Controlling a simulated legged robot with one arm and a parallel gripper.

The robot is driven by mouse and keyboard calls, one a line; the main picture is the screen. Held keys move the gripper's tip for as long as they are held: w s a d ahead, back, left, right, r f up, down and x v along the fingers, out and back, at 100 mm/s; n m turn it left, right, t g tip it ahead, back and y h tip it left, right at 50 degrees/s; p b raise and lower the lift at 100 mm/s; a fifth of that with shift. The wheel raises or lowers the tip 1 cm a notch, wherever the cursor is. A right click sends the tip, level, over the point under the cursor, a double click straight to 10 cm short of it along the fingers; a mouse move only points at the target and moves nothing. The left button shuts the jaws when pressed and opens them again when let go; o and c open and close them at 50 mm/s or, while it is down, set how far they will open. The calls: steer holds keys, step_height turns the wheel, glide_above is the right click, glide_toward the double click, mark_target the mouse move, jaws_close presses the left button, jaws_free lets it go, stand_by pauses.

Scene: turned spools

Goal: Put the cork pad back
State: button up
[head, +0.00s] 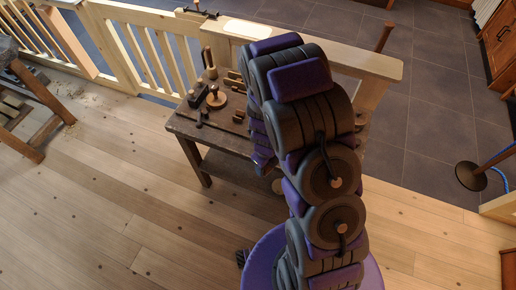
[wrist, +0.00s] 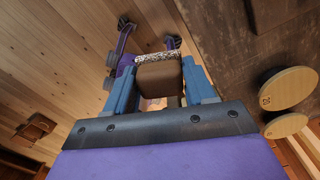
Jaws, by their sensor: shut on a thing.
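My gripper (wrist: 160,82) shows in the wrist view with its two blue fingers shut on a brown block with rounded edges, which I take to be the cork pad (wrist: 160,78). A speckled pale and dark strip shows at the pad's far edge. The pad is held clear of the plank floor seen around it. In the head view my own arm hides the gripper and the pad. The dark workbench (head: 178,126) stands behind and left of my arm; its top fills the upper right of the wrist view (wrist: 275,30).
On the bench are a round wooden disc with a dark knob (head: 217,98), a dark tool (head: 197,95) and an upright wooden piece (head: 209,62). Two pale wooden discs show in the wrist view (wrist: 288,88). A wooden railing (head: 150,50) runs behind. The left floor is largely clear.

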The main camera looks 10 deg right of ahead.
steer(key=w, duration=0.3)
steer(key=w+b, duration=0.1)
steer(key=w, duration=0.2)
steer(key=w+f, duration=0.1)
steer(key=w, duration=0.2)
steer(key=shift+a, duration=0.25)
steer(key=shift+w+d, duration=0.3)
steer(key=shift+d, duration=0.05)
steer(key=shift+w, duration=0.2)
steer(key=f+b, duration=0.1)
steer(key=a+f+b, duration=0.1)
steer(key=f, duration=0.1)
steer(key=shift+w+a+f, duration=0.1)
steer(key=shift+f, duration=0.2)
steer(key=shift+d, duration=0.3)
steer(key=o, duration=0.7)
steer(key=shift+d, duration=0.15)
steer(key=shift+o, duration=0.2)
steer(key=shift+a, duration=0.35)
